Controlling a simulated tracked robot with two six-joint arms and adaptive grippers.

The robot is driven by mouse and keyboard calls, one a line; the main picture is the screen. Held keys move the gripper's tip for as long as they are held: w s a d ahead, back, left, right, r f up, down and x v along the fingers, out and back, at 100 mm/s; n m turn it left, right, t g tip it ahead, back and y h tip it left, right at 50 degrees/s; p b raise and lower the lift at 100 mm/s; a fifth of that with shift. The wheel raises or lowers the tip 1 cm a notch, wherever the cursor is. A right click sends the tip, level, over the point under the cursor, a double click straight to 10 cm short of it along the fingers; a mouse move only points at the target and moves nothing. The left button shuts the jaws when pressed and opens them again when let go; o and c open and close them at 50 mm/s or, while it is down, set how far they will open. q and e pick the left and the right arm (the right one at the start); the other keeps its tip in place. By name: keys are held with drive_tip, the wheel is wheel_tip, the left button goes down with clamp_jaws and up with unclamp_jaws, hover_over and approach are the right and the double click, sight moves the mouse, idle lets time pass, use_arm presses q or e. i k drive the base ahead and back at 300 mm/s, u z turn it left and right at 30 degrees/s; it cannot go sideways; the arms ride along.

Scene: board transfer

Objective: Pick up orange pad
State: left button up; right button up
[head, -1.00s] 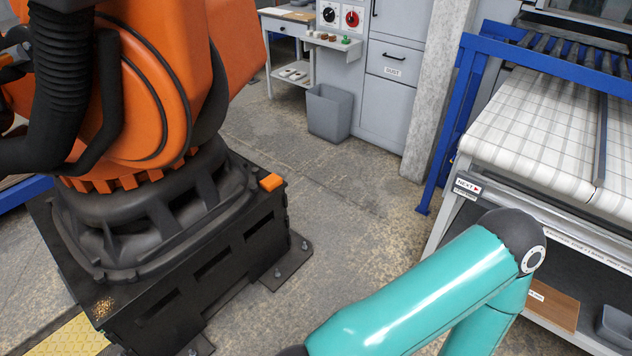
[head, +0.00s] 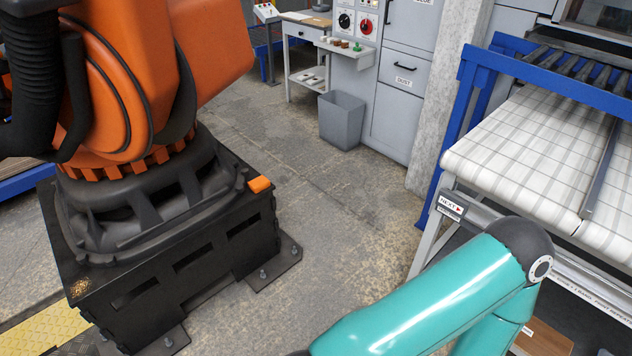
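The orange pad (head: 260,184) is a small orange block. It lies on the top right corner of the black base of a large orange industrial robot. My teal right arm crosses the lower right of the head view, well apart from the pad. Its gripper is out of the picture. My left arm and gripper do not show.
The black pedestal (head: 180,268) has bolted feet on the floor. A grey bin (head: 341,120) stands by grey cabinets (head: 398,105) at the back. A conveyor with checked cloth (head: 535,150) and blue frame fills the right. The concrete floor between is clear.

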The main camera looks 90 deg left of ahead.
sight(258, 184)
drive_tip(key=z, duration=0.3)
drive_tip(key=i, duration=0.2)
drive_tip(key=u, duration=2.9)
drive_tip(key=k, duration=0.35)
drive_tip(key=u, duration=0.4)
drive_tip(key=i, duration=1.2)
drive_tip(key=z, duration=0.35)
drive_tip(key=i, duration=1.15)
